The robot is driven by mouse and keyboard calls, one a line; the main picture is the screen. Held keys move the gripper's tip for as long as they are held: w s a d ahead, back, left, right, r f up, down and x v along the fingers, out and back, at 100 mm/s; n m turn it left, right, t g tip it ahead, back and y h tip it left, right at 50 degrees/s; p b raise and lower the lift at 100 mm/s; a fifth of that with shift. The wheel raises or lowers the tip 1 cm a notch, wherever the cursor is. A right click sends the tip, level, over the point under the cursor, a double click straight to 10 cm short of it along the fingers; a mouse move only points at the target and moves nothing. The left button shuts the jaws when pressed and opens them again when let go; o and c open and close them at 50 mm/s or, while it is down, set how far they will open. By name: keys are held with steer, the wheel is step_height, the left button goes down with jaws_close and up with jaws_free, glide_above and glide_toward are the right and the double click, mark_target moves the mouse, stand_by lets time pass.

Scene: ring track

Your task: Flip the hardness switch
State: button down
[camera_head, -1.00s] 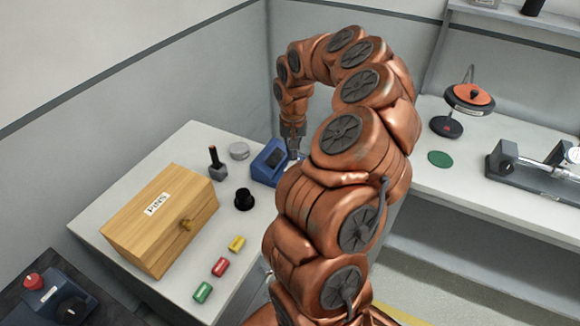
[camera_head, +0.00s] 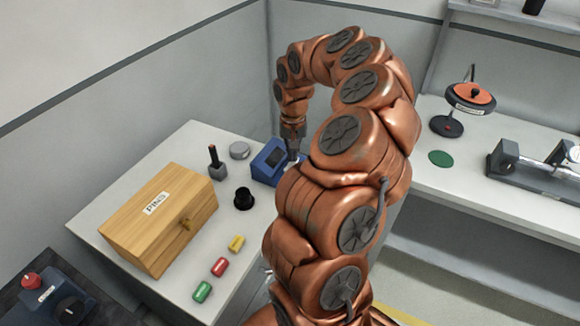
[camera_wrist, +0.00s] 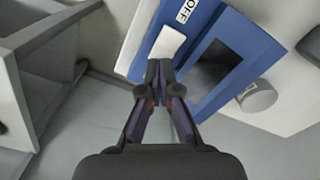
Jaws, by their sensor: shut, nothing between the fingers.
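A blue box (camera_head: 264,172) stands at the back of the white table, partly hidden behind my arm in the head view. In the wrist view the blue box (camera_wrist: 150,53) shows a dark recessed window (camera_wrist: 214,72), a white rocker switch (camera_wrist: 168,41) and a label reading "OFF" (camera_wrist: 187,11). My gripper (camera_wrist: 160,95) is shut and empty. Its fingertips appear at the near end of the white switch in the wrist view; I cannot tell whether they touch it. In the head view my gripper (camera_head: 293,152) is at the right side of the blue box.
A wooden box labelled "PINS" (camera_head: 158,225), a black knob (camera_head: 243,198), a small stamp-like tool (camera_head: 216,165), a grey cylinder (camera_head: 239,150) and red, green and yellow pieces (camera_head: 219,267) stand on the same table. A second bench (camera_head: 460,160) lies to the right.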

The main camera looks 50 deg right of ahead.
mark_target(293, 163)
steer(key=shift+f+b, duration=0.8)
steer(key=shift+f, duration=0.15)
stand_by(0.5)
steer(key=shift+r, duration=3.5)
